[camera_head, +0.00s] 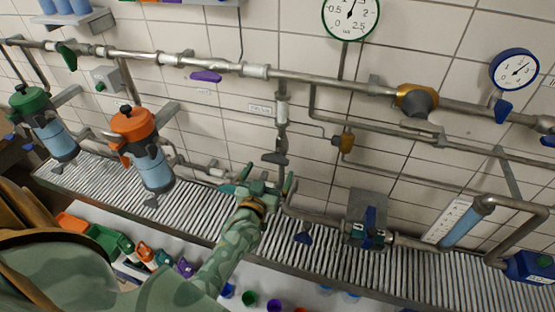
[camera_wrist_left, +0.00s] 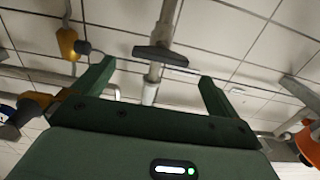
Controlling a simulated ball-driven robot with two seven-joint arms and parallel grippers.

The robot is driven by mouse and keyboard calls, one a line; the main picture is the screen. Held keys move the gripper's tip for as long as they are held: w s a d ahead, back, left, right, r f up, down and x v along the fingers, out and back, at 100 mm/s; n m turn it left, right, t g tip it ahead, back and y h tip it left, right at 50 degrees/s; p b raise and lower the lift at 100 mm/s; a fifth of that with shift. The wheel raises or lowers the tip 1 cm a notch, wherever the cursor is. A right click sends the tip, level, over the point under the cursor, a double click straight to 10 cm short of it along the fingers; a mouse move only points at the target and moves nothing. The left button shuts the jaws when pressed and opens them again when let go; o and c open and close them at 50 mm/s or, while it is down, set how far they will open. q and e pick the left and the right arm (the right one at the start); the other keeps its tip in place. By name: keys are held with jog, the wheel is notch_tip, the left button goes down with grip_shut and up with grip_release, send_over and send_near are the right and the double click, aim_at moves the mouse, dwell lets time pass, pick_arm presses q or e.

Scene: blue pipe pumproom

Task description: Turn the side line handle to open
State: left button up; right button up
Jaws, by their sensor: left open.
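A dark T-shaped handle (camera_head: 274,158) sits on a vertical pipe below a small wall label (camera_head: 260,109). The label is too small to read, so I cannot confirm that this is the side line handle. In the left wrist view the dark handle (camera_wrist_left: 160,53) lies crosswise to its pipe, beyond and between the fingertips. My left gripper (camera_head: 267,178) is open and just below this handle, with nothing between its green fingers. They also show in the left wrist view (camera_wrist_left: 155,72). I see no contact with the handle. My right gripper is not in view.
A purple handle (camera_head: 206,76) and a green handle (camera_head: 67,57) are on the upper pipe. An orange-topped filter (camera_head: 134,122) stands left, a brass valve (camera_head: 347,142) right. A pump-like grey box (camera_head: 368,207) sits at lower right. A ribbed grating (camera_head: 200,207) runs below.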

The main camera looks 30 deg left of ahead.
aim_at(274, 162)
pick_arm(q)
jog(key=b+x, duration=0.3)
jog(key=x, duration=0.4)
jog(key=shift+f, duration=0.15)
jog(key=shift+w+a+b, duration=0.15)
jog(key=shift+w+b, duration=0.3)
jog(key=shift+w, duration=0.15)
jog(key=shift+r, duration=0.2)
jog(key=c, duration=1)
